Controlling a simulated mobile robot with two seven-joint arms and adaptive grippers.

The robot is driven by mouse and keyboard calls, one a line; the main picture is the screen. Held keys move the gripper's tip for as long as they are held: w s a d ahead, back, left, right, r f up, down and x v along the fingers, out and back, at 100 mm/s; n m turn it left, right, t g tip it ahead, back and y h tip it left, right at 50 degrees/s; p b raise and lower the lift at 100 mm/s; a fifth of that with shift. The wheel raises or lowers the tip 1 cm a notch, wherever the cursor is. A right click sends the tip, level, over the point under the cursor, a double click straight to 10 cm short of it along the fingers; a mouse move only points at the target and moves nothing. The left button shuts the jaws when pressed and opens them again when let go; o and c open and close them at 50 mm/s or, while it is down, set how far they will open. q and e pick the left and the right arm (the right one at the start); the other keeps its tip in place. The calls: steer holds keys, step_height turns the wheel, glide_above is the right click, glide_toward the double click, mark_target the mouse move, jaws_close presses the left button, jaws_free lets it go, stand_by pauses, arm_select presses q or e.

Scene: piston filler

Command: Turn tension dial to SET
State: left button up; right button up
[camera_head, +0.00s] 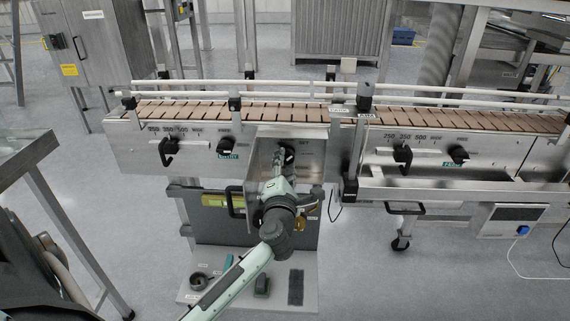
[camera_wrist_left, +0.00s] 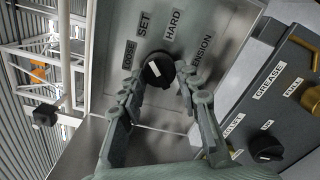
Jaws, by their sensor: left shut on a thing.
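The tension dial is a round black knob (camera_wrist_left: 158,70) with a white mark, on a metal panel in the left wrist view. The labels LOOSE (camera_wrist_left: 129,55), SET (camera_wrist_left: 144,24), HARD (camera_wrist_left: 174,24) and TENSION (camera_wrist_left: 203,50) stand around it. The white mark is on the knob's left part; which label it points at exactly, I cannot tell. My left gripper (camera_wrist_left: 160,92) has its fingers on either side of the knob and is shut on it. In the head view my left gripper (camera_head: 282,158) reaches into the recessed panel and partly covers the dial (camera_head: 286,146). My right gripper is not in view.
A grey box with GREASE labels (camera_wrist_left: 268,82) and another black knob (camera_wrist_left: 266,148) sits right of the dial. The slatted conveyor (camera_head: 290,113) runs above the panel. Black handles (camera_head: 168,150) and (camera_head: 403,155) stick out on both sides.

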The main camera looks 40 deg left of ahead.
arm_select(q)
steer(key=o, duration=1.2)
steer(key=shift+c, duration=0.2)
steer(key=v, duration=1.2)
steer(key=shift+d+f, duration=0.1)
